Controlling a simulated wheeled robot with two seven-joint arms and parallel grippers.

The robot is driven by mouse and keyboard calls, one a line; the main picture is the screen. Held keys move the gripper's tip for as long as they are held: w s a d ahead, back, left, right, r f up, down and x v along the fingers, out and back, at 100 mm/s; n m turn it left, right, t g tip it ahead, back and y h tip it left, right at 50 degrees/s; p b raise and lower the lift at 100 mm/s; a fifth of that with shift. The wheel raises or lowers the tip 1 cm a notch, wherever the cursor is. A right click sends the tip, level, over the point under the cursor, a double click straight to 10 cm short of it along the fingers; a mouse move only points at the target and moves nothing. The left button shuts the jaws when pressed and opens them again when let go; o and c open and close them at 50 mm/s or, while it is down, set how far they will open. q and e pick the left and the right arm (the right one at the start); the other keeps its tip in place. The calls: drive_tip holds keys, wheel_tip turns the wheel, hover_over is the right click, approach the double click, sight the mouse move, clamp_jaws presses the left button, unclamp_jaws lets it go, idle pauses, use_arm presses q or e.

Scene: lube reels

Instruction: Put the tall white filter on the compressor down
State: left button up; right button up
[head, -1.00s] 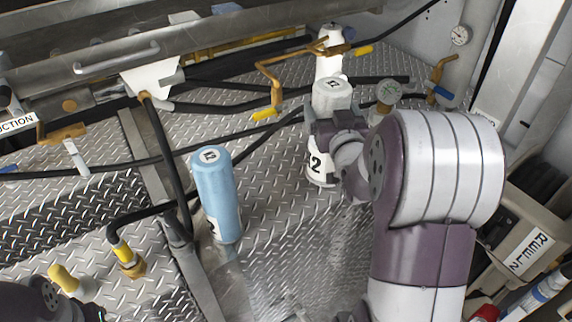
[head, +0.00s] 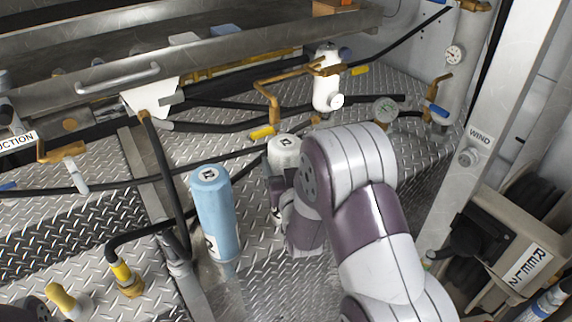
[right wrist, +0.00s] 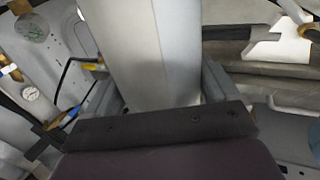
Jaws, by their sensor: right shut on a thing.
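The tall white filter (head: 284,152) is upright in my right gripper (head: 276,192), just right of a blue filter in the head view. Its top shows a small dark mark. My wrist and arm hide its lower part, so I cannot tell whether its base touches the diamond plate. In the right wrist view the pale filter body (right wrist: 150,55) sits between the two fingers of the right gripper (right wrist: 165,95), which is shut on it. My left gripper is not in view; only a bit of that arm shows at the bottom left.
The blue filter (head: 213,215) stands close on the left. A white canister (head: 326,82) with brass piping stands behind, and a gauge (head: 385,109) is right of it. Black hoses cross the diamond plate (head: 262,270). A reel box (head: 500,245) stands at the right.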

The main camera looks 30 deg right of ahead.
drive_tip(key=o, duration=1.6)
drive_tip(key=shift+f, duration=0.1)
drive_tip(key=v, duration=1.2)
drive_tip(key=w+a+f+n+g+y, duration=0.1)
drive_tip(key=w+a+f+g+y, duration=0.1)
drive_tip(key=a+f+g+y, duration=0.3)
drive_tip(key=s+a+f+n+g, duration=0.3)
drive_tip(key=s+f+g, duration=0.1)
drive_tip(key=s+g, duration=0.6)
drive_tip(key=shift+s+f+g+y+b, duration=0.3)
drive_tip(key=shift+f+y+b, duration=0.05)
drive_tip(key=shift+y, duration=0.05)
drive_tip(key=shift+r, duration=0.1)
